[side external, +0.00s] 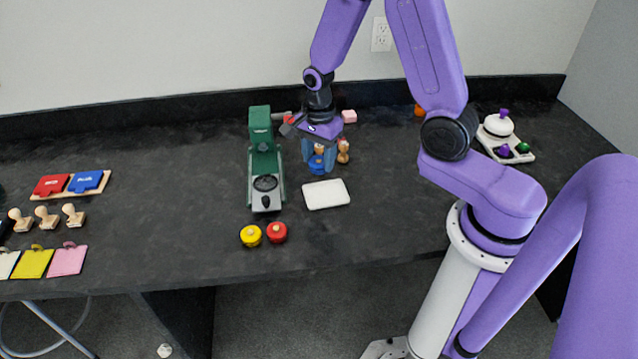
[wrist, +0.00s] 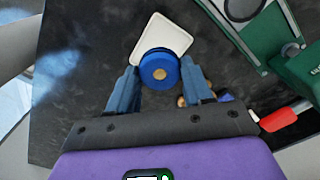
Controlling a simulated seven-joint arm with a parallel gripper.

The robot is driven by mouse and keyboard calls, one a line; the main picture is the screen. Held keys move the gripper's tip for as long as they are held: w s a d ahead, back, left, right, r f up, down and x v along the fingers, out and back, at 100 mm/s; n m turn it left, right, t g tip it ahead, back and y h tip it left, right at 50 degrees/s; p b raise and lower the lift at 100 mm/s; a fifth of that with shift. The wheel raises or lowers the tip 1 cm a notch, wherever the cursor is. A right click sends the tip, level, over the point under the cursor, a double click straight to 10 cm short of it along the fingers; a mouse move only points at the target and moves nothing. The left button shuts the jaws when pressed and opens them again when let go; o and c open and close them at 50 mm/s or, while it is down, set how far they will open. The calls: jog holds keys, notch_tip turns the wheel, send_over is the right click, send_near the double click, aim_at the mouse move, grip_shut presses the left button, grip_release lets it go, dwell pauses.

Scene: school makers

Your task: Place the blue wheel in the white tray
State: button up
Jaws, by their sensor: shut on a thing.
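The blue wheel (wrist: 160,70) is a round blue disc with a tan centre, held between my gripper's two fingers in the wrist view. My gripper (side external: 318,165) is shut on it; in the side view the blue wheel (side external: 317,166) shows low between the fingers. The white tray (side external: 326,194) lies flat on the dark table, nearer the front than my gripper. In the wrist view the white tray (wrist: 158,36) is just beyond the wheel, which overlaps its near edge in the picture. I cannot tell the exact height of the wheel above the table.
A green machine (side external: 264,165) stands left of the tray. Yellow (side external: 251,235) and red (side external: 277,232) wheels lie near the front edge. A wooden figure (side external: 343,151) stands beside my gripper. The table right of the tray is clear.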

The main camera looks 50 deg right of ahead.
aim_at(325, 195)
jog(key=shift+s+d+f, duration=0.2)
jog(key=shift+d+f, duration=0.85)
jog(key=shift+f, duration=0.05)
notch_tip(325, 195, down, 4)
jog(key=shift+d+r, duration=0.1)
jog(key=shift+d, duration=0.05)
jog(key=shift+f, duration=2.2)
jog(key=o, duration=1)
jog(key=shift+f, duration=0.1)
